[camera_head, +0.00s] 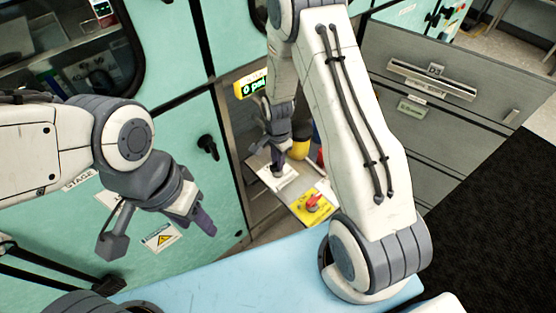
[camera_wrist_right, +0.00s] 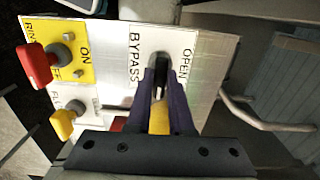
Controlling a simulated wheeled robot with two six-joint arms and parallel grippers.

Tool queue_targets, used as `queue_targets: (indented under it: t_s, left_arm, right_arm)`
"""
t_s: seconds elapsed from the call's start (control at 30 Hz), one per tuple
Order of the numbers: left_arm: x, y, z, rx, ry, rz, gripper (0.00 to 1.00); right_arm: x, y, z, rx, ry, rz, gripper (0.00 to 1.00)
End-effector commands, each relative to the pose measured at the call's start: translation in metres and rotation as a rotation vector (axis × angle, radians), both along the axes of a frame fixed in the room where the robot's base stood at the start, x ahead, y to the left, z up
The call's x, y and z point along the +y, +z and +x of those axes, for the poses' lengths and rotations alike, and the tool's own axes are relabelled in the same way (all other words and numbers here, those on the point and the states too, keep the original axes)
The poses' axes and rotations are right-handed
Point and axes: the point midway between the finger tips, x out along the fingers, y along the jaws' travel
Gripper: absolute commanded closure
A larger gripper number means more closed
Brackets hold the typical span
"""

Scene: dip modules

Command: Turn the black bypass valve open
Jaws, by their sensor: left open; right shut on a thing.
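The black bypass valve (camera_wrist_right: 158,77) shows in the right wrist view on a white plate marked BYPASS and OPEN. My right gripper (camera_wrist_right: 159,92) is shut on its handle, with a purple finger on each side. The fingers hide part of the handle, so its exact angle is hard to tell. In the head view my right gripper (camera_head: 279,168) reaches down to the valve panel (camera_head: 258,163), and the valve is hidden there. My left gripper (camera_head: 203,222) is open and empty in front of the green cabinet, away from the panel.
A red-handled valve (camera_wrist_right: 42,66) on a yellow ON/OFF plate and a yellow-handled valve (camera_wrist_right: 65,123) share the panel. A metal bar handle (camera_wrist_right: 262,117) is to the right. A green cabinet door (camera_head: 170,140) stands left and grey drawers (camera_head: 440,100) right.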

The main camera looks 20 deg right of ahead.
Motion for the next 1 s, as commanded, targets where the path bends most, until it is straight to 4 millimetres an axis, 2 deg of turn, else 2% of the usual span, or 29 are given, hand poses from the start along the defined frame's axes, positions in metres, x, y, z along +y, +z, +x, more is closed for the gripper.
queue_targets:
  t_s: [0.37,1.0]
  left_arm:
    - [0.0,0.0021,0.0,0.0,0.0,0.0,0.5]
    - [0.0,0.0068,0.0,0.0,0.0,0.0,0.5]
  right_arm:
    - [0.0002,0.0009,0.0006,-0.001,0.17,0.0,1.0]
    - [0.0003,0.0014,0.0008,-0.001,0.766,0.0,1.0]
